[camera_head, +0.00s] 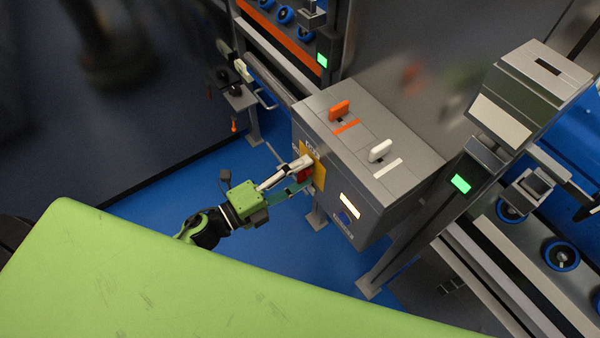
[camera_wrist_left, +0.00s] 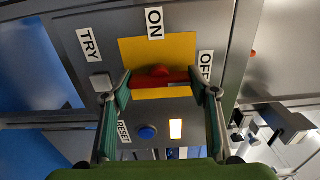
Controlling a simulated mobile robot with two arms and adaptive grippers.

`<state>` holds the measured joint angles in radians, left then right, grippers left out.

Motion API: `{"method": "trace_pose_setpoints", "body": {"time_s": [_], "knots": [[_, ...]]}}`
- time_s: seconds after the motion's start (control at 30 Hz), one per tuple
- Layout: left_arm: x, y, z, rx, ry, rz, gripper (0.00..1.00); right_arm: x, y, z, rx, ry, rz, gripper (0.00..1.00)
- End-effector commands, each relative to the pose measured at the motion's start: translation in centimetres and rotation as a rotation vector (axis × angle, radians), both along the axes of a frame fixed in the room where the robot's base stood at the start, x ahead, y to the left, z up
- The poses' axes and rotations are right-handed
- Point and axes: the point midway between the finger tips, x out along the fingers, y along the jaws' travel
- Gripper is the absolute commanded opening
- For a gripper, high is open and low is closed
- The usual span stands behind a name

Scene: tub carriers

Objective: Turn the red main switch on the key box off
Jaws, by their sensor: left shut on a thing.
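The key box (camera_head: 364,204) is a grey box with a yellow plate (camera_head: 319,176) on its front. On this plate sits the red main switch (camera_head: 304,175), partly hidden by my fingers. In the left wrist view the red switch (camera_wrist_left: 160,76) lies as a bar across the picture, between the ON label (camera_wrist_left: 155,23) above and the OFF label (camera_wrist_left: 205,65) at right. My left gripper (camera_head: 305,171) is shut on the switch, one finger at each end of the bar in the wrist view. My right gripper is not in view.
A TRY label (camera_wrist_left: 88,44), a blue button (camera_wrist_left: 147,132) by RESET and a lit window (camera_wrist_left: 176,129) share the front. Orange (camera_head: 339,110) and white (camera_head: 380,150) handles stand on top. Metal posts and roller racks flank the box. Blue floor (camera_head: 150,205) lies open at left.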

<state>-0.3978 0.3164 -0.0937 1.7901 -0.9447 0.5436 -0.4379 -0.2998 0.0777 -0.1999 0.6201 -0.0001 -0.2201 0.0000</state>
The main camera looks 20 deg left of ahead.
Motion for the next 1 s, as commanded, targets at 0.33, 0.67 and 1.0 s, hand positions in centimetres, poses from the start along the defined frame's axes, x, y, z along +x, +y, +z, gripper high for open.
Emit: {"method": "trace_pose_setpoints", "body": {"time_s": [0.33, 0.67, 1.0], "knots": [[0.0, 0.0, -0.1, 0.002, 0.000, -0.001, 0.71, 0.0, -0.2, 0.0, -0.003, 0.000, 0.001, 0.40], [-2.2, 1.6, -0.2, 0.001, 0.005, 0.000, 0.71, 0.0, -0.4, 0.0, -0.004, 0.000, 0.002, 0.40], [-7.7, 6.0, -0.2, 0.003, 0.004, 0.000, 0.71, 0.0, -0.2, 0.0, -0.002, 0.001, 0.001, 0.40]]}}
